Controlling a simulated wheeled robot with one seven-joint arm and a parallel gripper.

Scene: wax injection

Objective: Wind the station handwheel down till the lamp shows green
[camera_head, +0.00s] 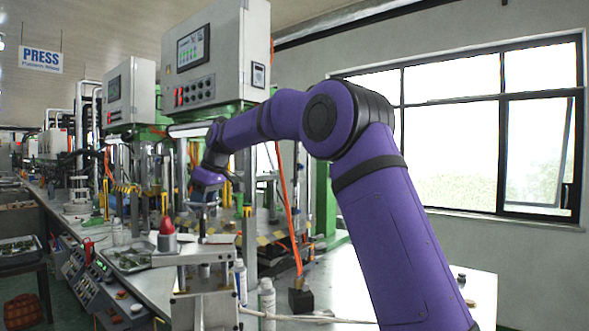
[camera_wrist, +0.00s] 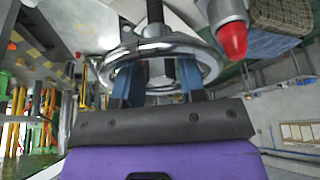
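The silver handwheel (camera_wrist: 211,57) is close ahead of my gripper in the wrist view, with a dark threaded-looking post rising through its middle. My gripper (camera_wrist: 158,80) has its two blue fingers apart at the wheel, one on each side of the middle. I cannot tell whether they press on it. In the head view my gripper (camera_head: 203,205) points down above the small metal stand, and the wheel is hard to make out there. The lamp (camera_head: 167,226) is a red dome on a grey cylinder, left of my gripper. It also shows red in the wrist view (camera_wrist: 232,40).
The long bench (camera_head: 345,285) carries metal trays (camera_head: 130,260), white bottles (camera_head: 267,298) and a black block (camera_head: 300,297). Presses with grey control boxes (camera_head: 205,55) stand behind the stand. An orange hose (camera_head: 288,215) hangs right of my gripper.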

